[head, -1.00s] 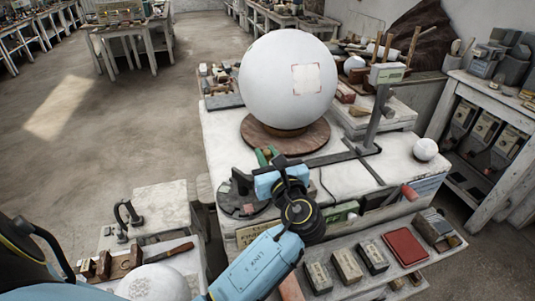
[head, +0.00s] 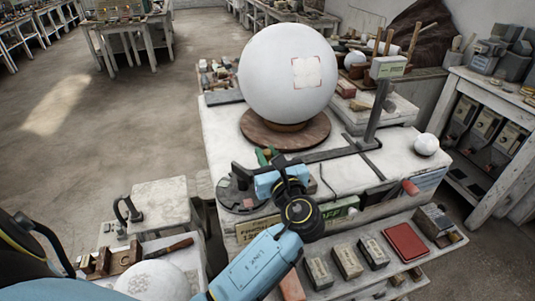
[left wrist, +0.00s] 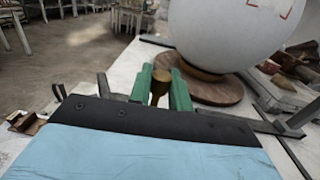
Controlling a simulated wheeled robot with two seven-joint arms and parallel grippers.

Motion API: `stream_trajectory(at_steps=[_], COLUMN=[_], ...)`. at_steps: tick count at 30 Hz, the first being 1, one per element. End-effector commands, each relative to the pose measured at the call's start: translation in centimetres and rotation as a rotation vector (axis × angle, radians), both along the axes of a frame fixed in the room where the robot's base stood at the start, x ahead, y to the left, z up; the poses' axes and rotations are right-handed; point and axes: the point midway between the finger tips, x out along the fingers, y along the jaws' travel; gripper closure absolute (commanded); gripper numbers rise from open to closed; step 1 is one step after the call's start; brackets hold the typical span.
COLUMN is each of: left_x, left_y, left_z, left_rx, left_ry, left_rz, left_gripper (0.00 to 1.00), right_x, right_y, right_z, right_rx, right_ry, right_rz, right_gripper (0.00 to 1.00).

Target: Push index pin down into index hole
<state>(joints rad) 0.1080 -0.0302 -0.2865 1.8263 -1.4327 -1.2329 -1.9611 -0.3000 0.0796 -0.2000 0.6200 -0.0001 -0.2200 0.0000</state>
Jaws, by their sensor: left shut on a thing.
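My left gripper (head: 267,157) reaches over the front left part of the white work table, just in front of the big white sphere's round wooden base. In the left wrist view its two green fingers (left wrist: 162,88) are shut on a brass-coloured pin (left wrist: 160,84) with a rounded top, which I take to be the index pin. The pin looks roughly upright. Its lower end and the index hole are hidden behind the gripper body. In the head view the gripper and wrist cover the pin. My right gripper is not in view.
The big white sphere (head: 287,72) rests on a wooden base (head: 310,131) close beyond the gripper. A dark round plate (head: 238,197) lies left of the gripper. A dark metal stand (head: 376,113) rises at right. A small white ball (head: 426,144) sits near the right edge.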

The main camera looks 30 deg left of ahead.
Motion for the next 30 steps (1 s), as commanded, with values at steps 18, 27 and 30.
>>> stream_trajectory(at_steps=[18, 27, 30], left_x=[0.0, 0.0, 0.0], left_y=[0.0, 0.0, 0.0], left_z=[-1.6, -2.4, -2.6], left_rx=[0.001, 0.001, 0.001], left_ry=[-0.001, 0.000, 0.000], left_rz=[0.000, 0.000, 0.000], left_gripper=[1.00, 1.00, 1.00], right_x=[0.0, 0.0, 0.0], right_y=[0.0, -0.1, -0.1], right_z=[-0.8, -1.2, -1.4], right_rx=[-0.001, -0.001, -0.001], right_ry=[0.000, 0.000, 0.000], right_rz=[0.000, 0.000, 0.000], right_gripper=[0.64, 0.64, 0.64])
